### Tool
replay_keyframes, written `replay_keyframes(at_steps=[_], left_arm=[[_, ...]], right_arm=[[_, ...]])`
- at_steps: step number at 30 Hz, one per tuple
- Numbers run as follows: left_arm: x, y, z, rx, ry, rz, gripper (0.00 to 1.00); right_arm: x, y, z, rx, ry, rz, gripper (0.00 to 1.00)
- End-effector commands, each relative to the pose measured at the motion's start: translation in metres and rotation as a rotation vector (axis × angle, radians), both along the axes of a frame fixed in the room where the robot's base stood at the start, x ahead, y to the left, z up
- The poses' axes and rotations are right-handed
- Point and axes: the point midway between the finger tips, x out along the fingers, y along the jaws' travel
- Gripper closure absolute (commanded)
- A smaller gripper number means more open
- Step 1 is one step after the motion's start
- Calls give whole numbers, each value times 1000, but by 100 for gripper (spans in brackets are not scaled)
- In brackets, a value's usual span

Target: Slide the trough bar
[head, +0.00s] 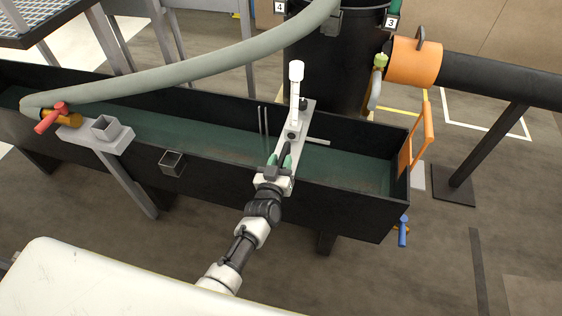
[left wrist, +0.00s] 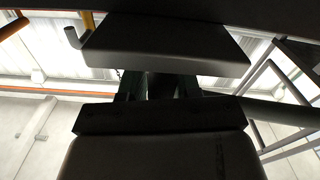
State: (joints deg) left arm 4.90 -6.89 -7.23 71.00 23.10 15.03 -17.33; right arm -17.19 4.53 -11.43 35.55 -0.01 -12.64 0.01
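The grey trough bar (head: 303,118) lies across the black trough (head: 225,163), right of its middle, with a white upright lever on its far part. My left gripper (head: 279,161) is at the near end of the bar, over the trough's near wall. Its green-tipped fingers are on either side of a dark upright piece there. I cannot tell whether they press on it. The left wrist view is dark; it shows the underside of a grey plate (left wrist: 165,55) close above the fingers (left wrist: 158,86). My right gripper is out of view.
A thick grey hose (head: 190,75) arches over the trough from a grey bracket (head: 95,138) with a red-handled valve. A black tank (head: 325,65) stands behind. An orange handle (head: 428,125) and a blue valve lever (head: 403,231) are at the right end. Two thin rods stand left of the bar.

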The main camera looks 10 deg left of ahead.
Motion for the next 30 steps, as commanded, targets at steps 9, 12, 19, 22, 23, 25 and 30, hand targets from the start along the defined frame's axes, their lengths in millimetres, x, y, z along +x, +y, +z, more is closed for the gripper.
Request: replay_keyframes(at_steps=[9,12,19,22,23,25,30], left_arm=[[0,0,0,1,0,0,54],[-4,0,0,0,0,0,54],[-41,2,0,2,3,-1,54],[-62,2,0,1,4,-1,54],[-69,2,0,0,4,-1,54],[-81,3,0,0,3,-1,54],[-102,4,0,1,1,0,54]], right_arm=[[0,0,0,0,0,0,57],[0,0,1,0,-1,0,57],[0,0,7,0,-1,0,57],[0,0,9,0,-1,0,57],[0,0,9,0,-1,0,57],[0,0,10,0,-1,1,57],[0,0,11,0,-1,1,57]])
